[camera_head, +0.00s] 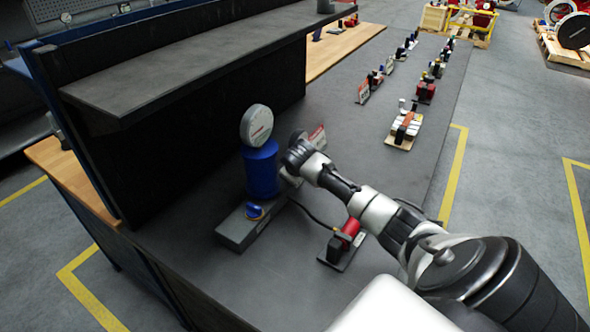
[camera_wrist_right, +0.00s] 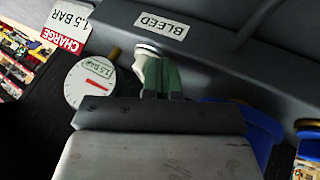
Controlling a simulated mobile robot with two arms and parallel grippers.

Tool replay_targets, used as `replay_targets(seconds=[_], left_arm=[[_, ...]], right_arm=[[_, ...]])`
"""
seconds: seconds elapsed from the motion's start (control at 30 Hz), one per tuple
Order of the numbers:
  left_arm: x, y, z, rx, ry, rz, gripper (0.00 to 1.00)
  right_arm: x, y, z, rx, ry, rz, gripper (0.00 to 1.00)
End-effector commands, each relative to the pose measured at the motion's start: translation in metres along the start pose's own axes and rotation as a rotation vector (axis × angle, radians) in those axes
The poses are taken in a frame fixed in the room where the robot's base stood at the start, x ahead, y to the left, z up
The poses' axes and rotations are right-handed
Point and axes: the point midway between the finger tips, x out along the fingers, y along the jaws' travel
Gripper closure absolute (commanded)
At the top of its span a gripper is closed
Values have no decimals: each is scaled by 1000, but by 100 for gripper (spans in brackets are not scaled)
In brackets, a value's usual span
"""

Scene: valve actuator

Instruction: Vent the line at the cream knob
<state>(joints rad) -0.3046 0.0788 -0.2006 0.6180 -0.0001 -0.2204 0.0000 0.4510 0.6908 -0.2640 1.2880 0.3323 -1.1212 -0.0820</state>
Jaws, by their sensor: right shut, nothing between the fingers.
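In the right wrist view a cream knob (camera_wrist_right: 148,49) sits on a grey block (camera_wrist_right: 215,50) under a white label reading BLEED (camera_wrist_right: 161,25). My right gripper (camera_wrist_right: 163,68) has its green fingers shut and empty, with the tips right beside the knob; I cannot tell whether they touch it. The fingers and gripper body hide part of the knob's surroundings. In the head view my right gripper (camera_head: 292,160) is beside the blue cylinder (camera_head: 261,170), and the arm hides the knob. My left gripper is not in view.
A small dial gauge (camera_wrist_right: 90,82) and a red-and-white CHARGE sign (camera_wrist_right: 62,38) are left of the knob. A large round gauge (camera_head: 257,125) tops the cylinder. A red actuator (camera_head: 346,236) stands nearer on the dark bench. A shelf (camera_head: 200,62) overhangs the back.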

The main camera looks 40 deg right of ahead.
Motion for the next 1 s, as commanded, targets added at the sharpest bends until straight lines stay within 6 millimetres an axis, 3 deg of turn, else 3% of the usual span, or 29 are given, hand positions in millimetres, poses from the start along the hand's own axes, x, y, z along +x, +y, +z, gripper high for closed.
replay_targets(seconds=[1.0], left_arm=[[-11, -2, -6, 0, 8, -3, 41]], right_arm=[[0, 7, 5, -155, 81, -81, 100]])
